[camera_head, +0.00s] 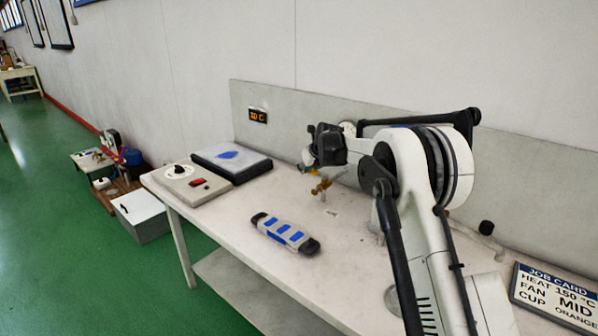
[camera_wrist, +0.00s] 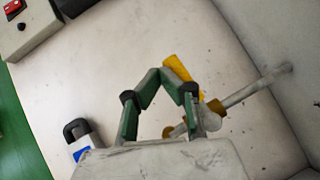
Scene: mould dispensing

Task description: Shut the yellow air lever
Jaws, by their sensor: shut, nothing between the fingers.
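The yellow air lever (camera_wrist: 178,67) shows in the wrist view just right of my fingertips, slanting down to the right behind my right finger. It belongs to a brass valve (camera_wrist: 216,107) on a grey pipe (camera_wrist: 258,86). In the head view the brass valve (camera_head: 320,187) stands over the back of the bench, below my gripper (camera_head: 308,160). My gripper (camera_wrist: 160,73) is shut and empty, its green fingers meeting close beside the lever. I cannot tell whether they touch it. My right finger hides part of the lever and valve.
The white bench (camera_head: 350,235) holds a grey and blue mould-like block (camera_head: 285,233), a control box with a red switch (camera_head: 190,183) and a dark-edged plate (camera_head: 231,162). A job card (camera_head: 555,295) stands at right. A back panel (camera_head: 290,120) rises behind the valve.

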